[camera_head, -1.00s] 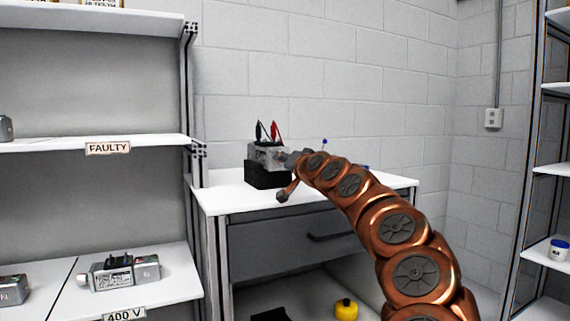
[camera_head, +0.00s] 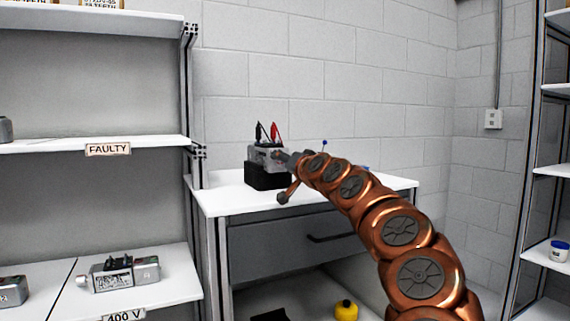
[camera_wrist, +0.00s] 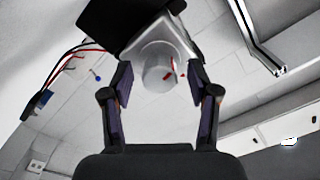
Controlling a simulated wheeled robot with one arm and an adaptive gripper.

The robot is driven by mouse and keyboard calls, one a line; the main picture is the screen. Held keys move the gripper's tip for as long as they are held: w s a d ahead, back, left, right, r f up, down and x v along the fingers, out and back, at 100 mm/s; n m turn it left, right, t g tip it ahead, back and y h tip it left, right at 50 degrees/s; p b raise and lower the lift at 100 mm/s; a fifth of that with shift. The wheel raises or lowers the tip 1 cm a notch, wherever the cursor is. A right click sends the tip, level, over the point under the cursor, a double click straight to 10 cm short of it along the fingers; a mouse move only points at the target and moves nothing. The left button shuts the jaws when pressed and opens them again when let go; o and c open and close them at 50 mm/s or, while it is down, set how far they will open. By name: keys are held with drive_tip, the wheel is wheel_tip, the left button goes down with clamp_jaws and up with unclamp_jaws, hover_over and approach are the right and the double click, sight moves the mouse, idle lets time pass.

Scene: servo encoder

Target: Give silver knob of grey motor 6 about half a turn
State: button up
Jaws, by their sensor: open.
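A grey motor (camera_head: 265,154) sits on a black block (camera_head: 268,178) on the white workbench, with a black and a red clip standing on it. The wrist view shows the motor's end face (camera_wrist: 176,36) with its silver knob (camera_wrist: 157,74), a short round cylinder with a red mark. My gripper (camera_wrist: 160,68) is open, with one finger on each side of the knob. Gaps show between the knob and both fingers. In the head view my gripper (camera_head: 290,160) reaches the motor's right end and hides the knob. I cannot read a number on this motor.
The workbench (camera_head: 225,198) stands against a block wall. At left, a shelf carries a "FAULTY" label (camera_head: 108,149), and a lower shelf holds another grey motor (camera_head: 122,274) above a "400 V" label. A yellow object (camera_head: 346,309) lies beneath the bench. Shelving stands at right.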

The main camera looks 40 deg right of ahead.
drive_tip(key=v, duration=1.1)
drive_tip(key=shift+s, duration=0.3)
drive_tip(key=shift+a, duration=0.15)
